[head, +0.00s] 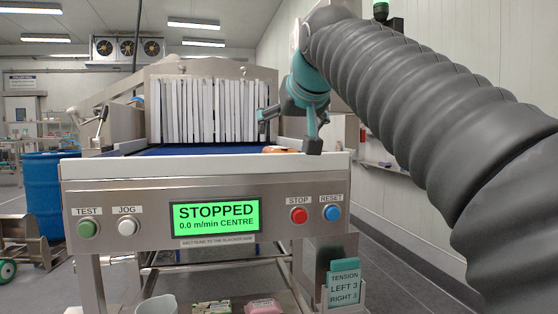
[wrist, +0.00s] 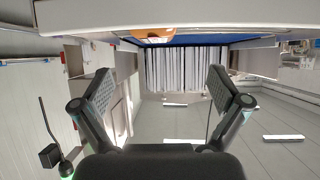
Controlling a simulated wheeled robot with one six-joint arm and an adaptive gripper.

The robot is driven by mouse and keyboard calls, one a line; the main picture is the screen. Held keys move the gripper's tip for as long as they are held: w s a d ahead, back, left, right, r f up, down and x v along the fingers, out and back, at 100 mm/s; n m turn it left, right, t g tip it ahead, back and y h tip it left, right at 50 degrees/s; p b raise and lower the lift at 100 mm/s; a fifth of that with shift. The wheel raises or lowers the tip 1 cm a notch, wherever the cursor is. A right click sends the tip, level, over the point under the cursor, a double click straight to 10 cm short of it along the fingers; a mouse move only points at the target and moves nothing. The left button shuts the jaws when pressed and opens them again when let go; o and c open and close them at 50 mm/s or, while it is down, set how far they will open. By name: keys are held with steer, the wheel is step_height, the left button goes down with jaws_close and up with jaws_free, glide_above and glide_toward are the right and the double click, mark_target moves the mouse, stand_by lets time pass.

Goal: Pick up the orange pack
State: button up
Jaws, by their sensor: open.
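The orange pack (head: 281,150) lies at the right end of the blue conveyor belt in the head view, low behind the white front edge, which hides most of it. It also shows in the wrist view (wrist: 155,33) at the top, partly cut by a pale edge. My gripper (head: 288,132) hangs at the belt's right side, just above the pack, with its fingers spread. In the wrist view my gripper's two fingers (wrist: 160,78) stand wide apart with nothing between them. Whether a finger touches the pack, I cannot tell.
A white strip curtain (head: 215,110) hangs across the tunnel mouth behind the blue belt (head: 200,151). The front panel (head: 160,215) carries buttons and a green display reading STOPPED. A blue drum (head: 50,190) stands at left. The belt's visible left and middle are clear.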

mark_target(283, 149)
steer(key=x, duration=0.7)
steer(key=shift+w+f, duration=0.1)
steer(key=shift+w, duration=0.05)
steer(key=shift+d+x, duration=0.2)
steer(key=shift+x, duration=1.1)
steer(key=shift+d+x, duration=0.2)
steer(key=shift+x, duration=1.15)
steer(key=shift+f, duration=0.15)
steer(key=c, duration=1.5)
steer(key=shift+c, duration=0.6)
step_height(283, 149, up, 4)
steer(key=shift+r+p, duration=0.25)
steer(key=shift+p, duration=0.75)
steer(key=w+d+r+p, duration=0.3)
steer(key=d+r, duration=0.3)
steer(key=d, duration=0.5)
steer(key=shift+r, duration=0.3)
steer(key=shift+d, duration=0.15)
